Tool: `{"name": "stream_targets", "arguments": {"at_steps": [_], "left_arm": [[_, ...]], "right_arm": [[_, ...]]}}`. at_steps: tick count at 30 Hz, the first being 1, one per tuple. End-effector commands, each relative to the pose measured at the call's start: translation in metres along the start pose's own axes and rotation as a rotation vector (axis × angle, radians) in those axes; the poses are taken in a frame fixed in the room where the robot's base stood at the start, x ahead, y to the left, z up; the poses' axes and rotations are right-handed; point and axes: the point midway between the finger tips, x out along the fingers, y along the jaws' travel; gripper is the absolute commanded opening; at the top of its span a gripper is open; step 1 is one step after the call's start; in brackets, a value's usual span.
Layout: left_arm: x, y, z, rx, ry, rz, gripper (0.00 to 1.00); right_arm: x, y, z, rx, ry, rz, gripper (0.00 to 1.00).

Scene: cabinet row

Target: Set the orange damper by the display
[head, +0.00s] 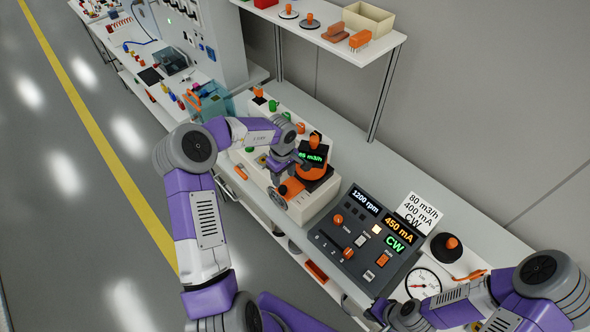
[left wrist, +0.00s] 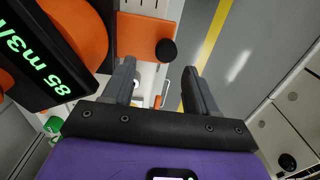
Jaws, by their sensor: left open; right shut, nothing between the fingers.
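The orange damper is an orange arm with a black knob; in the left wrist view the damper (left wrist: 147,36) lies just beyond and between my fingers, apparently not gripped. In the head view the damper (head: 291,187) is partly hidden by my left gripper (head: 284,170). The display (head: 313,156) is a black screen with green digits on an orange housing; in the left wrist view the display (left wrist: 50,65) reads about 85 m3/h. My left gripper is open and empty. My right gripper (head: 392,314) is shut and empty at the lower right, below the control panel.
A white card (head: 418,212) reads 80 m3/h, 400 mA, CW. The dark control panel (head: 365,235) shows 1200 rpm, 450 mA and CW. A round gauge (head: 423,283) lies right of it. A raised shelf (head: 330,32) stands behind. The grey floor on the left is clear.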

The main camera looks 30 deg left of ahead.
Motion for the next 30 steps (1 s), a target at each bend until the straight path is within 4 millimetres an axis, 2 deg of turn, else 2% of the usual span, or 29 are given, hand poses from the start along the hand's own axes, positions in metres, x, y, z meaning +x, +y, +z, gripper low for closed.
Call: {"name": "stream_targets", "arguments": {"at_steps": [5, 12, 18, 28, 29, 30], "left_arm": [[0.01, -0.001, 0.0, -0.003, -0.007, -0.002, 0.58], [0.048, -0.001, 0.001, -0.002, -0.006, -0.003, 0.58], [0.07, -0.001, 0.001, -0.001, -0.005, -0.002, 0.58], [0.075, -0.001, 0.001, -0.001, -0.003, 0.0, 0.58], [0.075, -0.001, 0.001, -0.001, -0.003, 0.0, 0.56], [0.075, -0.001, 0.0, -0.001, -0.003, 0.0, 0.5]], "right_arm": [[0.001, 0.001, 0.002, 0.001, -0.005, 0.0, 0.0], [0.005, 0.002, 0.002, 0.001, -0.004, 0.0, 0.0], [0.006, 0.003, 0.001, 0.001, -0.004, 0.0, 0.0], [0.006, 0.003, 0.001, 0.001, -0.004, 0.0, 0.0], [0.006, 0.003, 0.001, 0.001, -0.004, 0.0, 0.0], [0.006, 0.003, 0.001, 0.001, -0.004, 0.0, 0.0]]}}
